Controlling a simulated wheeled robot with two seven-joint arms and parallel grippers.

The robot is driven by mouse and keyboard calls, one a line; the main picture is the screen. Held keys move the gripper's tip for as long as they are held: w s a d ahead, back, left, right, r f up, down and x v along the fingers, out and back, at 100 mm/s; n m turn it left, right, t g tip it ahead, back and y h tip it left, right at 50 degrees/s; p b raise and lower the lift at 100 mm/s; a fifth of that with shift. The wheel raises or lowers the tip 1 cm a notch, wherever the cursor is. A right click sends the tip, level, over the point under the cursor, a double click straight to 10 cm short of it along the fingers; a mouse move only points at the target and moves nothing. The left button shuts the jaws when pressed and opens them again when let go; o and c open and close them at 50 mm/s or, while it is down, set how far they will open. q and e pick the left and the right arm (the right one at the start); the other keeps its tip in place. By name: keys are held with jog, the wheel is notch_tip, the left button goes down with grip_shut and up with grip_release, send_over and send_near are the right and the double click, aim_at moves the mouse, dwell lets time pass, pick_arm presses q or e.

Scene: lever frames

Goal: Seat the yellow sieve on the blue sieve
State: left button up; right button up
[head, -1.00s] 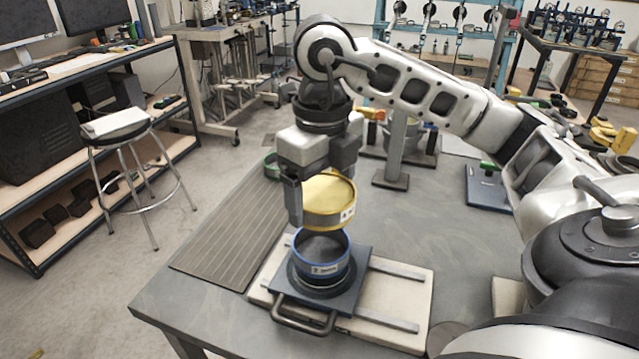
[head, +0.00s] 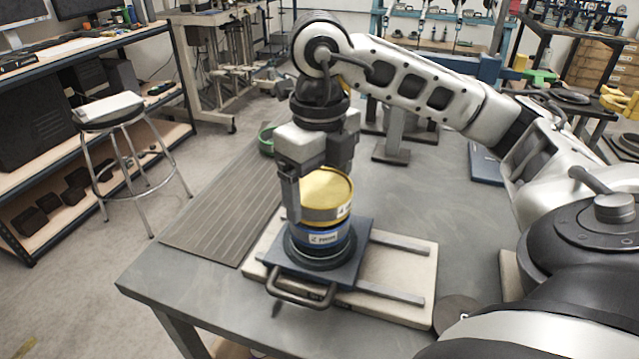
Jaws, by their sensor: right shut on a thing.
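The yellow sieve (head: 325,194) is in the head view, directly on top of the blue sieve (head: 320,240), with no gap visible between their rims. It looks about level. The blue sieve stands on a dark square plate with a black handle (head: 301,289). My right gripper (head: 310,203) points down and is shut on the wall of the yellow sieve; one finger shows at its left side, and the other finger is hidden. The inside of the blue sieve is covered. My left gripper is not in view.
The plate sits on a pale base with two metal rails (head: 396,287) on the grey table (head: 215,290). A ribbed mat (head: 225,218) lies to the left, with a green ring (head: 266,140) behind it. A metal post stand (head: 391,150) is behind. The table's front left is clear.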

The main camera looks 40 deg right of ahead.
pick_arm(q)
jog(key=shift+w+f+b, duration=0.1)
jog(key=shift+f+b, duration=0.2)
jog(key=shift+b, duration=0.05)
pick_arm(e)
jog(key=shift+f, duration=0.35)
jog(key=o, duration=1)
jog(key=shift+r, duration=0.1)
notch_tip(320, 180, up, 6)
jog(key=shift+d+f+p, duration=0.1)
jog(key=shift+d+p, duration=0.05)
jog(key=shift+p, duration=1)
pick_arm(q)
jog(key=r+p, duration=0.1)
jog(key=p, duration=0.1)
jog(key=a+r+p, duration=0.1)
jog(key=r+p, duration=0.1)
jog(key=p, duration=0.1)
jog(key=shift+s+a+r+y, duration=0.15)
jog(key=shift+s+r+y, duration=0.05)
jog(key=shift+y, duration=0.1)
pick_arm(e)
notch_tip(320, 180, up, 10)
jog(key=shift+a, duration=0.25)
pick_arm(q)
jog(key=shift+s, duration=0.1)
pick_arm(e)
jog(key=shift+s, duration=0.1)
